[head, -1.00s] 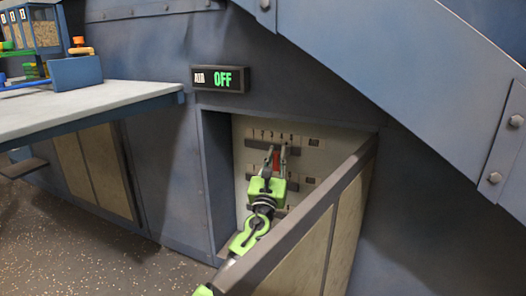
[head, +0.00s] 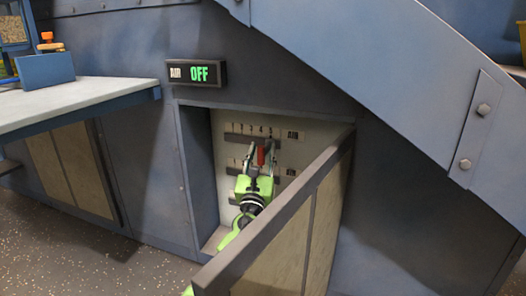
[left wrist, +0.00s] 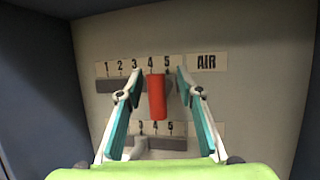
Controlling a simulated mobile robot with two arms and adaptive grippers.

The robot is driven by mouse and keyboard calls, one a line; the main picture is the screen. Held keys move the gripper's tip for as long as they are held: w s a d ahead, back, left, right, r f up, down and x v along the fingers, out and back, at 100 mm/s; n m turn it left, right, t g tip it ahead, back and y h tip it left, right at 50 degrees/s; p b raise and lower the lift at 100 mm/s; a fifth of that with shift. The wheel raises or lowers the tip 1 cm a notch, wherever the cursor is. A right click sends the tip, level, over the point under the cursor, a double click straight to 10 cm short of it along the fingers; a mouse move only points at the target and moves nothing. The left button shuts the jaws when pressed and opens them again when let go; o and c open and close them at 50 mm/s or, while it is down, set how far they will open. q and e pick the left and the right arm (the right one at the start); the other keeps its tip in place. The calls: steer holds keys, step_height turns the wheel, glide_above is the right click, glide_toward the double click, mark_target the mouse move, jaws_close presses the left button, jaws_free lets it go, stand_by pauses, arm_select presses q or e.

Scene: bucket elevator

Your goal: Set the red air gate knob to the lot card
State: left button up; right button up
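The red air gate knob (head: 261,156) sticks out of the top slot of a panel inside the open cabinet. In the left wrist view the red knob (left wrist: 157,97) sits below the 4 and 5 of the row 1 to 5, beside an AIR label (left wrist: 207,63). My left gripper (head: 262,158) is in the cabinet with one finger on each side of the knob. In the left wrist view gaps show between the knob and both fingers of the left gripper (left wrist: 159,80). My right gripper is out of view. I see no lot card.
More numbered slots (left wrist: 172,144) lie below, with a grey knob (left wrist: 140,146) there. The open cabinet door (head: 285,215) stands right of my arm, and the cabinet's side wall (head: 197,175) is to the left. A display (head: 197,73) above reads AIR OFF. A table (head: 80,100) stands left.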

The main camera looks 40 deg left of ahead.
arm_select(q)
steer(key=v, duration=1.1)
steer(key=shift+s, duration=0.1)
